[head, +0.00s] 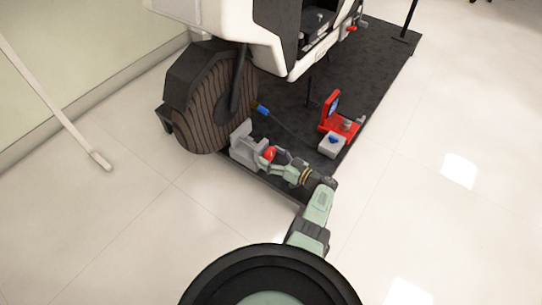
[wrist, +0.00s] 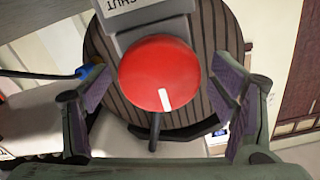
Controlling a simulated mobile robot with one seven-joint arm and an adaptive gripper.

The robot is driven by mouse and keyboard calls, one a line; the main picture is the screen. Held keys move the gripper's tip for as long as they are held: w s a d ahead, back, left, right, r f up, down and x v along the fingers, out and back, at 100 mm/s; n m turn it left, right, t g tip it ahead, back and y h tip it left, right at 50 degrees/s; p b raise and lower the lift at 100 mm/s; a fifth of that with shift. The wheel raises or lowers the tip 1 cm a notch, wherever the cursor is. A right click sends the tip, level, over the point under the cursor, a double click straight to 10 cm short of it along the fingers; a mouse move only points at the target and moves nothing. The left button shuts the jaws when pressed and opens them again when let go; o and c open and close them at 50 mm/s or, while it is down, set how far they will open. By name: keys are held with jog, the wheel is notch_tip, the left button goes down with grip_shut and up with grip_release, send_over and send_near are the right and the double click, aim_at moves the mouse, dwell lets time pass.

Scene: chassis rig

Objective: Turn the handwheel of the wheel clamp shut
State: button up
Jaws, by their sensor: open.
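The red round handwheel (wrist: 160,62) fills the middle of the wrist view, with a white mark on its face toward the lower edge. It sits on the grey wheel clamp (wrist: 118,20), whose label reads SHUT, upside down. In the head view the clamp (head: 243,146) stands against the lower side of the dark ribbed wheel (head: 212,105), and the red handwheel (head: 269,153) faces my gripper (head: 279,156). In the wrist view my gripper (wrist: 162,85) is open, one finger on each side of the handwheel, with a gap visible at both sides.
A blue-ended cable (head: 262,109) runs near the wheel. Pale floor is clear to the right.

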jog(key=shift+c, duration=0.6)
jog(key=c, duration=1)
jog(key=shift+c, duration=0.2)
